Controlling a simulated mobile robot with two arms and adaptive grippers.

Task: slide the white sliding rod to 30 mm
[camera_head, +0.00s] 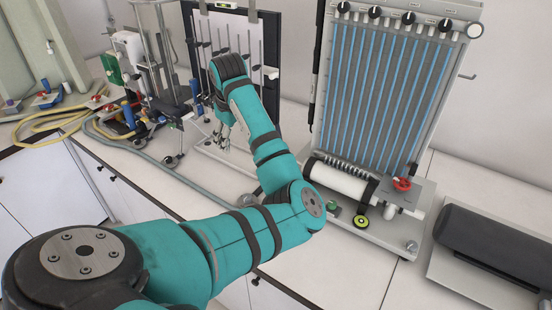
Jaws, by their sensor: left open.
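My left arm reaches in from the lower left, and my left gripper (224,138) hangs in front of the black-framed manometer board (272,100). The gripper is small in the picture, open, and shows nothing between its fingers. The board has a pale face with several thin dark vertical rods. A small white piece (270,72) sits at its right edge; I cannot tell whether it belongs to the white sliding rod. My arm covers the board's lower middle and right. No millimetre marks can be read. My right gripper is not in view.
A taller board with blue tubes (375,95) stands to the right, with a white cylinder (340,181) and a red handwheel (402,183) at its foot. Stands, valves and a yellow hose (45,122) crowd the left. A dark device (495,243) lies at the far right.

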